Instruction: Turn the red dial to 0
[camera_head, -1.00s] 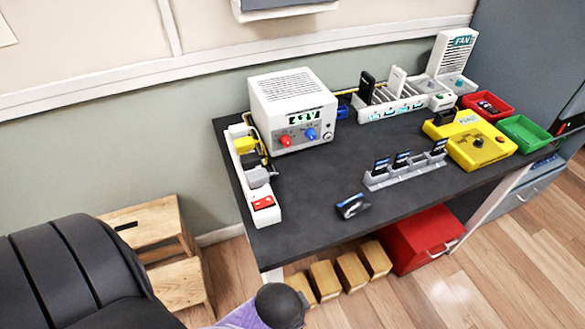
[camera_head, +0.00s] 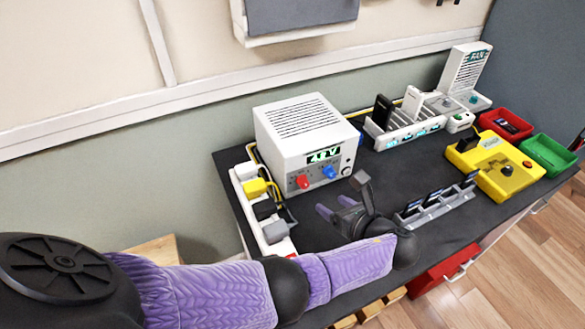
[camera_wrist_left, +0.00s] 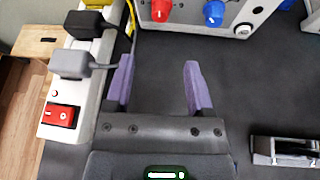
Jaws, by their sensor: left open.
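The red dial (camera_head: 303,182) is on the lower front of a white power supply box (camera_head: 290,125), beside a blue dial (camera_head: 329,172). A green display above the dials appears to read a voltage. In the left wrist view the red dial (camera_wrist_left: 160,10) shows at the top edge, partly cut off, with the blue dial (camera_wrist_left: 214,13) to its right. My left gripper (camera_head: 332,206) is open and empty over the table in front of the box, below and apart from the dial. Its two purple fingers (camera_wrist_left: 158,88) point toward the box. My right gripper is not in view.
A white power strip (camera_head: 243,185) with plugs, cables and a red switch (camera_wrist_left: 60,116) runs along the table's left edge. A grey rack (camera_head: 437,205) with dark cards is to the right. A phone rack (camera_head: 405,132) and yellow station (camera_head: 495,170) stand farther right.

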